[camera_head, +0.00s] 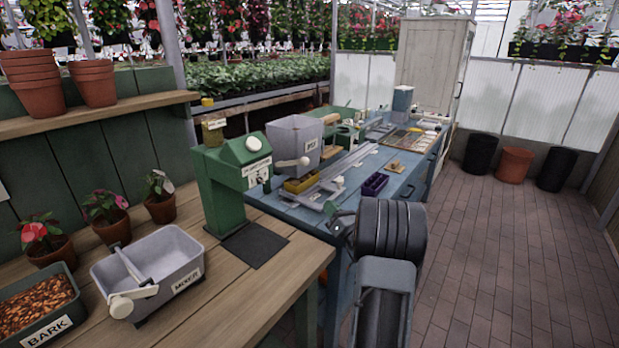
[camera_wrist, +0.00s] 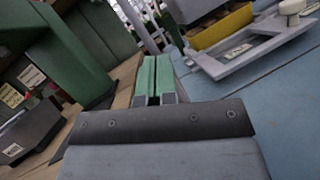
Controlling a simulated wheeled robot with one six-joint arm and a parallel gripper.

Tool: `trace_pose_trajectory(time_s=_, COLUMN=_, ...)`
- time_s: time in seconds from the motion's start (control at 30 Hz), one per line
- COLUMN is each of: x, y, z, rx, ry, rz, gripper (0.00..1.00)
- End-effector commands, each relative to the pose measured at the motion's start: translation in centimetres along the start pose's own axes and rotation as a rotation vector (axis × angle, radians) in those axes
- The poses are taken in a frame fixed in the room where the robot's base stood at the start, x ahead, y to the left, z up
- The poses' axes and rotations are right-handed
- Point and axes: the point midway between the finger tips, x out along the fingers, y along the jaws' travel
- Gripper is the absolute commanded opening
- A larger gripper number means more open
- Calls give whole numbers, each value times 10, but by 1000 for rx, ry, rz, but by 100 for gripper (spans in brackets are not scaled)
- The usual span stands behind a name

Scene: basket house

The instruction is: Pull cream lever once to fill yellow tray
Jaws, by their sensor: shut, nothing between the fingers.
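The yellow tray (camera_head: 299,185) sits under the grey hopper (camera_head: 293,140) on the blue bench. A cream-knobbed lever (camera_head: 304,161) sticks out of the hopper's lower front. The yellow tray (camera_wrist: 225,25) also shows at the top right of the wrist view, beside a grey sliding frame (camera_wrist: 238,58) with a cream knob (camera_wrist: 291,7). The same frame (camera_head: 318,196) lies right of the tray in the head view. My gripper (camera_head: 336,212) is shut and empty over the near edge of the blue bench, apart from the lever. Its green fingertips (camera_wrist: 154,75) lie side by side in the wrist view.
A green press (camera_head: 227,185) with a dark mat stands left of my gripper on the wooden bench. A purple tray (camera_head: 374,184) sits on the blue bench. A grey mixer box (camera_head: 180,275), potted plants and a bark box (camera_head: 45,325) are at left. The brick floor (camera_head: 490,260) at right is clear.

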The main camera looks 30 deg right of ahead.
Motion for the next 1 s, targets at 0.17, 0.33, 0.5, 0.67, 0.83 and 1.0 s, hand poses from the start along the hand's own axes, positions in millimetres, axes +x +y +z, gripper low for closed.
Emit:
trace_pose_trajectory(time_s=0.17, x=3, y=5, z=-2, rx=2, ry=5, rz=9, gripper=0)
trace_pose_trajectory(time_s=0.33, x=8, y=6, z=-3, rx=1, ry=7, rz=11, gripper=0)
trace_pose_trajectory(time_s=0.5, x=30, y=6, z=-2, rx=1, ry=6, rz=13, gripper=0)
trace_pose_trajectory(time_s=0.67, x=60, y=6, z=-3, rx=0, ry=6, rz=11, gripper=0)
trace_pose_trajectory(time_s=0.83, x=92, y=5, z=-2, rx=0, ry=6, rz=10, gripper=0)
trace_pose_trajectory(time_s=1.0, x=113, y=5, z=9, rx=-2, ry=4, rz=8, gripper=0)
